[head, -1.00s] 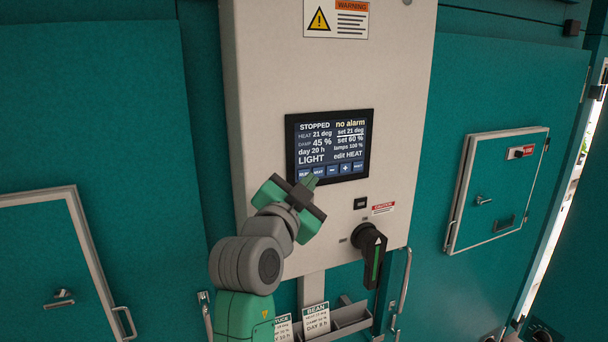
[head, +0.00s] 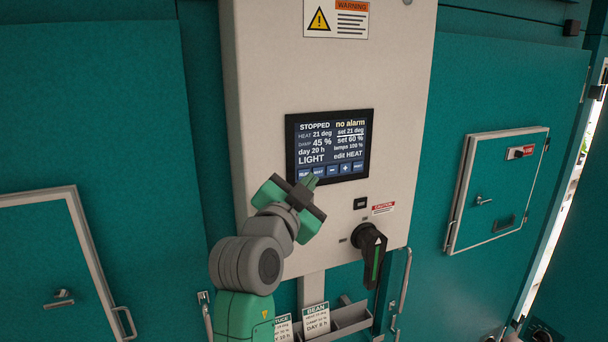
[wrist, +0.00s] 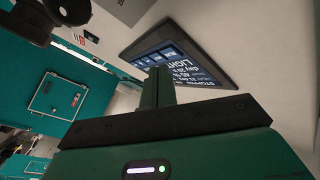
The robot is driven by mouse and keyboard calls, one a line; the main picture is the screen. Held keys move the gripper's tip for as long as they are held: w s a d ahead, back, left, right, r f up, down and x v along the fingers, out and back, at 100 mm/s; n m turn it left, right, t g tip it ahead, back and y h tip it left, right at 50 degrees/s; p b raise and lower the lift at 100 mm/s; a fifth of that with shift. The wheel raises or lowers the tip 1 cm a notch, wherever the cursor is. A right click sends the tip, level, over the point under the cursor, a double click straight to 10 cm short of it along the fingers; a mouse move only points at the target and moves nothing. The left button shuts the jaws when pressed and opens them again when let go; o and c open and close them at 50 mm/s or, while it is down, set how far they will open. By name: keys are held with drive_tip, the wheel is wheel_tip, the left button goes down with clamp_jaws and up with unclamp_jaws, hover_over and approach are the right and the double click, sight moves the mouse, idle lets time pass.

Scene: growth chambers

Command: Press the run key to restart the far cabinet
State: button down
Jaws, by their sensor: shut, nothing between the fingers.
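The cabinet's control screen (head: 331,145) is set in a beige panel (head: 270,60) and reads STOPPED, no alarm, LIGHT, edit HEAT. Along its bottom edge is a row of blue keys; the leftmost, which appears to read RUN (head: 304,174), is partly beside my gripper's tip. My gripper (head: 309,181) is shut and empty, its fingertips at the lower left of the screen. In the wrist view the shut fingers (wrist: 160,84) point at the key edge of the screen (wrist: 185,55). I cannot tell whether the tip touches the key.
A black rotary switch (head: 371,250) with a green stripe sticks out below the screen, near a red caution label (head: 383,208). Card holders (head: 347,317) hang under the panel. A small hatch (head: 497,190) is on the right, another door (head: 60,265) on the left.

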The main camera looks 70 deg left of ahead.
drive_tip(key=shift+a, duration=0.15)
drive_tip(key=shift+a, duration=0.3)
idle(0.3)
drive_tip(key=shift+a, duration=0.3)
idle(0.4)
drive_tip(key=shift+d, duration=0.75)
drive_tip(key=d, duration=0.5)
drive_tip(key=shift+s+p, duration=0.1)
drive_tip(key=shift+p, duration=0.25)
idle(0.6)
